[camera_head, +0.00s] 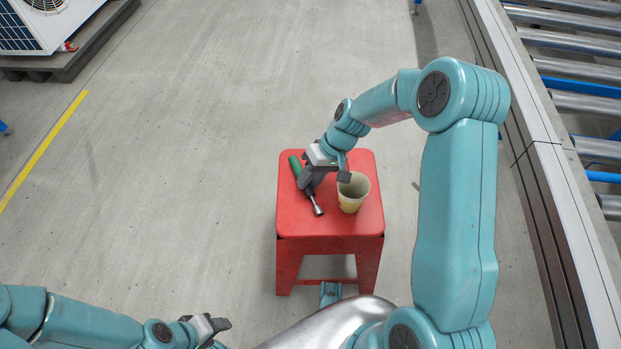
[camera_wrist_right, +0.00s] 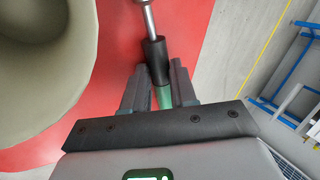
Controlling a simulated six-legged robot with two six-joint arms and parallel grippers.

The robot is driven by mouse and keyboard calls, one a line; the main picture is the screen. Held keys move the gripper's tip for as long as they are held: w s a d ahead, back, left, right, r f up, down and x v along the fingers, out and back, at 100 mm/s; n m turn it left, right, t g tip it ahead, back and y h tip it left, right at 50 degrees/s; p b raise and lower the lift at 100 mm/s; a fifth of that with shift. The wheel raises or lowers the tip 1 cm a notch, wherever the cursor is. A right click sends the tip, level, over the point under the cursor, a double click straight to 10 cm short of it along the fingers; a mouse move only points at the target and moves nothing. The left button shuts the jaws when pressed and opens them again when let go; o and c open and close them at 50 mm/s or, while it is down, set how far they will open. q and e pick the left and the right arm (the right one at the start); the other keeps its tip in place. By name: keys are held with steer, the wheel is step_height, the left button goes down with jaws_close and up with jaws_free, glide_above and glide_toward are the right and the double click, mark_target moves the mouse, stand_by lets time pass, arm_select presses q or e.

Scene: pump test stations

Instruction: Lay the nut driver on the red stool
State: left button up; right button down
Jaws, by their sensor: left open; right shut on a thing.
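The nut driver (camera_head: 295,164) has a green handle, a black collar and a metal shaft. It lies across the left part of the red stool's seat (camera_head: 335,226) in the head view, shaft towards the front. My right gripper (camera_head: 308,186) is shut on it at the handle. In the right wrist view, the nut driver (camera_wrist_right: 155,60) runs between the fingers (camera_wrist_right: 157,85), with the red seat (camera_wrist_right: 112,75) behind it. I cannot tell whether it touches the seat. My left gripper (camera_head: 218,325) is open and empty, low in the head view, away from the stool.
A pale cup (camera_head: 352,195) stands upright on the stool, right of the nut driver. A roller conveyor (camera_head: 575,60) runs along the right. A white unit on a dark pallet (camera_head: 75,62) stands at the upper left. The floor left of the stool is clear.

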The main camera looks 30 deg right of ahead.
steer(key=c, duration=0.9)
jaws_free()
steer(key=shift+s+a+f, duration=0.1)
steer(key=shift+s+f, duration=0.1)
steer(key=shift+f, duration=0.45)
steer(key=w+p+v, duration=0.1)
steer(key=p+v, duration=0.4)
steer(key=v, duration=0.8)
steer(key=shift+r, duration=0.3)
steer(key=shift+s+a, duration=0.1)
steer(key=shift+a, duration=0.05)
